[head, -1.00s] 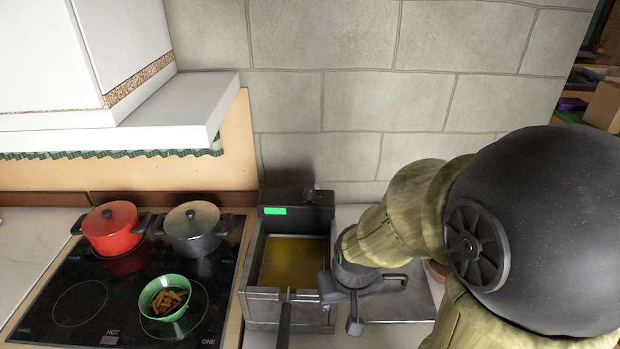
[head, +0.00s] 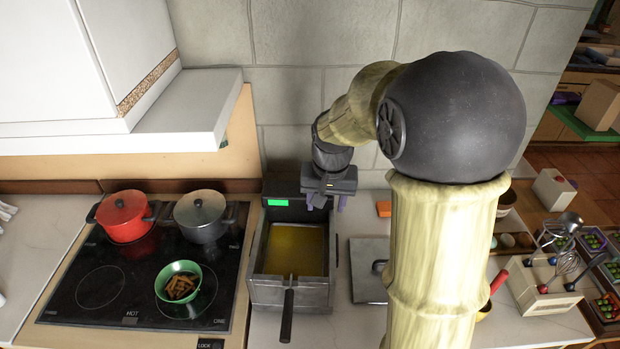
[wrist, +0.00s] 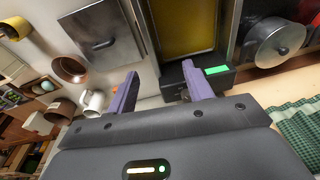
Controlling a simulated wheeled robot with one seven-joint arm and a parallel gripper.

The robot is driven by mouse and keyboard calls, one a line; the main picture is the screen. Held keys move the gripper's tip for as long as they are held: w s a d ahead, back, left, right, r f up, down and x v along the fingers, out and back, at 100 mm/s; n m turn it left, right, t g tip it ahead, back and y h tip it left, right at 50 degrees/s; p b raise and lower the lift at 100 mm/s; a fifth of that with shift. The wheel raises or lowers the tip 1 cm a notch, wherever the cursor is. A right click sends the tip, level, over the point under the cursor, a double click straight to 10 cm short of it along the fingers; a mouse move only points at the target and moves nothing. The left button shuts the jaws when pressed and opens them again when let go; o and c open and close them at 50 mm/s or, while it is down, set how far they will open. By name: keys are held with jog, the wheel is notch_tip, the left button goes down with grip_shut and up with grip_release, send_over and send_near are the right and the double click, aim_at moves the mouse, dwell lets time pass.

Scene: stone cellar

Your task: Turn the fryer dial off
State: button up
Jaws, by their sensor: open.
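The fryer (head: 262,292) stands right of the stove, with yellow oil in its basin and a dark handle at the front. Its dark rear control box carries a lit green panel (head: 278,202), which also shows in the wrist view (wrist: 217,70). My gripper (head: 328,202) is open and empty at the right end of the control box. In the wrist view its two purple fingers (wrist: 160,92) are apart, one overlapping the box beside the green panel. The dial cannot be made out; the gripper may be hiding it.
A black stove (head: 130,285) holds a red pot (head: 124,220), a grey pot (head: 203,222) and a green bowl (head: 170,272) of brown pieces. A metal lid (head: 366,285) lies right of the fryer. The stone wall (head: 290,100) is close behind.

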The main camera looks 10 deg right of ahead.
jog(key=w+r+m+g, duration=0.1)
jog(key=w+r+m, duration=0.2)
jog(key=w, duration=0.6)
jog(key=w+r+m, duration=0.4)
jog(key=w+r, duration=0.1)
jog(key=w, duration=0.4)
jog(key=shift+r+g, duration=0.2)
jog(key=shift+g, duration=0.2)
jog(key=shift+w+d+f, duration=0.1)
notch_tip(320, 180, down, 17)
jog(key=p, duration=0.3)
jog(key=shift+f+p, duration=0.15)
jog(key=shift+p, duration=0.15)
jog(key=shift+c, duration=0.4)
jog(key=c, duration=0.9)
